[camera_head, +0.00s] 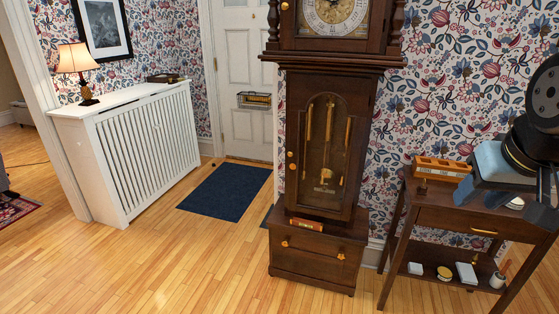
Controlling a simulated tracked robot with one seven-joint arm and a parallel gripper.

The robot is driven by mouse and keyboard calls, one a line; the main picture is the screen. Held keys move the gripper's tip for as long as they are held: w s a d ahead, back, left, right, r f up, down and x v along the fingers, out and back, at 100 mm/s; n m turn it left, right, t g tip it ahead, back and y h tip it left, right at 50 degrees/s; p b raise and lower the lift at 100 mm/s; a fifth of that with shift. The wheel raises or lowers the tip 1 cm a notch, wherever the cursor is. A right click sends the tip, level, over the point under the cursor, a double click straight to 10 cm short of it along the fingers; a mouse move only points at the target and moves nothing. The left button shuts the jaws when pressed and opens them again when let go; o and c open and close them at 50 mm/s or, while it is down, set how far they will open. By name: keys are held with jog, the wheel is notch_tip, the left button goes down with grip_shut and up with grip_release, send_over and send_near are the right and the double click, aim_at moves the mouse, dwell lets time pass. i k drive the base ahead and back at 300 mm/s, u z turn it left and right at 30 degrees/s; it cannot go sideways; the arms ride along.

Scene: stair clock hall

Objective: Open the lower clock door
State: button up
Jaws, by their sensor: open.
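The tall dark wooden clock stands against the wall in the middle of the head view. Its lower clock door (314,203) has an arched glass pane, with golden weights and a pendulum (326,175) behind it. The door looks shut, flush with the case. Two small orange-gold knobs (291,154) sit one above the other at its left edge. Parts of my arm show at the right edge, above the side table and well away from the clock door. My gripper's fingers are not in the picture.
A small reddish-brown block (306,224) lies on the ledge below the door, above a base drawer (312,251). A side table (456,213) with a wooden organizer (442,169) stands to the right. A white radiator cover (148,150) is left. Floor before the clock is clear.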

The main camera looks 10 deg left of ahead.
aim_at(354, 92)
jog(key=z, duration=0.15)
jog(key=i, duration=0.9)
jog(key=u, duration=0.05)
